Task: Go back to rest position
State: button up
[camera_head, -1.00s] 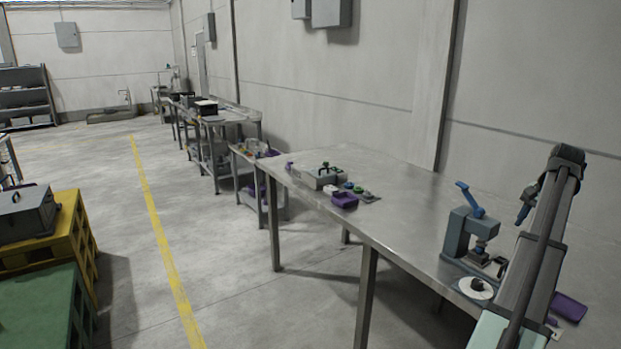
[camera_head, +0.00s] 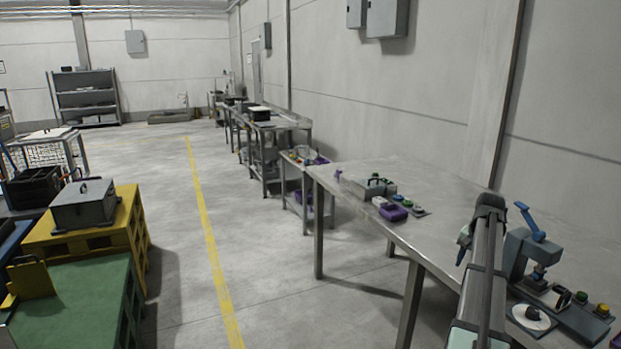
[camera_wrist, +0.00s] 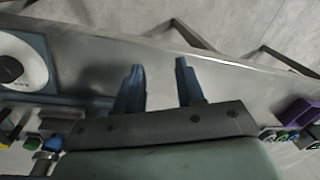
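In the wrist view my gripper (camera_wrist: 160,88) has its two dark blue fingers apart, with nothing between them. It is above the steel table, near its edge. In the head view my arm rises in front of the steel table (camera_head: 375,165), and the gripper fingers are too small to make out clearly. A press (camera_head: 520,255) with a blue lever stands on the table just right of my arm, with a white disc (camera_head: 532,318) at its foot. The white disc also shows at the left of the wrist view (camera_wrist: 22,62).
A grey box (camera_head: 368,187) and a purple tray (camera_head: 393,212) lie farther along the table. More benches line the wall beyond. A grey case (camera_head: 82,208) sits on a yellow stand at left, beside a green stand (camera_head: 75,290). The floor between is clear.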

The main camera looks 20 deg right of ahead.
jog(key=w+a+f+n+g+y, duration=0.1)
jog(key=w+a+f+n, duration=0.15)
jog(key=a+f, duration=0.75)
jog(key=w+a+f+n+g, duration=0.1)
jog(key=w+a+f, duration=0.2)
jog(key=a+f, duration=0.7)
jog(key=s+a+f+n+g, duration=0.2)
jog(key=s+a+f+n, duration=0.15)
jog(key=a+f, duration=1.3)
jog(key=s+a+f+n+g, duration=0.2)
jog(key=s+a+f, duration=0.5)
jog(key=s+a, duration=0.3)
jog(key=s+a+f+n+g, duration=0.1)
jog(key=s+a+f+n, duration=0.1)
jog(key=s+a+f, duration=0.7)
jog(key=s+a+n+g+h, duration=0.1)
jog(key=s+a, duration=0.4)
jog(key=s, duration=0.6)
jog(key=shift+s+f+n, duration=0.25)
jog(key=shift+f+n, duration=0.15)
jog(key=shift+n, duration=0.1)
